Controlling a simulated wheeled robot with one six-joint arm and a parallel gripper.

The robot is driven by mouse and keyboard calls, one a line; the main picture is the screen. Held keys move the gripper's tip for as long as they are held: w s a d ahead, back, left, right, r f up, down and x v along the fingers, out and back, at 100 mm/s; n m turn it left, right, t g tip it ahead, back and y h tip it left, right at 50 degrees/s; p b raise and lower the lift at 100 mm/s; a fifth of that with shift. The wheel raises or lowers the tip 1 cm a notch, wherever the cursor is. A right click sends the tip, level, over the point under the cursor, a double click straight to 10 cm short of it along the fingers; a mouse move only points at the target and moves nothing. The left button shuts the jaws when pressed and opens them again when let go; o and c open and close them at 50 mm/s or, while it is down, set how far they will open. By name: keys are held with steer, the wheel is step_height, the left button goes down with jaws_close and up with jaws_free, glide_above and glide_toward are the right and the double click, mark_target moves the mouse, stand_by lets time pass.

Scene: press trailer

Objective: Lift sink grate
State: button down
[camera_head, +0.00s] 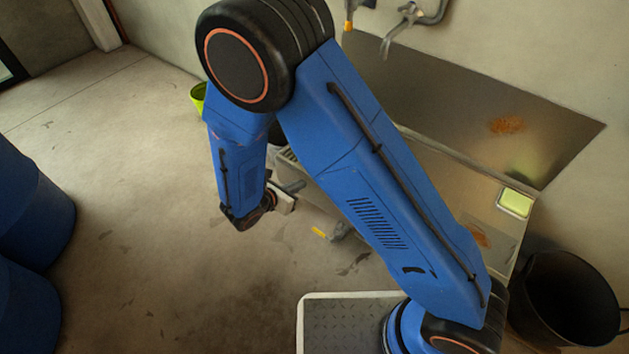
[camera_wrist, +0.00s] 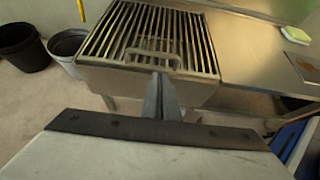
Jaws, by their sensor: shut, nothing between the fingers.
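The sink grate (camera_wrist: 191,38) is a rack of parallel metal bars set in the top of a steel sink (camera_wrist: 188,91) in the wrist view. A loop handle (camera_wrist: 153,52) stands at its near edge. My gripper (camera_wrist: 161,78) is shut and empty, its fingertips just in front of and below the handle in the picture. I cannot tell whether they touch it. In the head view my blue arm hides most of the sink, and only a sliver of the grate (camera_head: 288,156) shows.
A steel counter (camera_wrist: 243,50) with a green-and-white sponge (camera_wrist: 295,34) adjoins the sink on the right. A black bucket (camera_wrist: 22,47) and a grey bucket (camera_wrist: 66,50) stand left.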

steer(key=x, duration=1)
steer(key=shift+r, duration=0.2)
step_height(320, 180, up, 10)
steer(key=g+y, duration=0.2)
glide_above(314, 178)
steer(key=s+d, duration=0.1)
steer(key=d, duration=0.1)
steer(key=shift+a+f, duration=0.2)
steer(key=shift+f, duration=0.05)
steer(key=w+d+r+g+y, duration=0.1)
steer(key=w+d+r+g, duration=0.1)
steer(key=w+d+r, duration=0.4)
steer(key=w+d+r+g+y, duration=0.2)
steer(key=w+d+r+g, duration=0.1)
steer(key=w+d+r, duration=0.4)
steer(key=shift+w+r+y, duration=0.3)
steer(key=shift+w+r, duration=1.5)
steer(key=shift+r, duration=2.05)
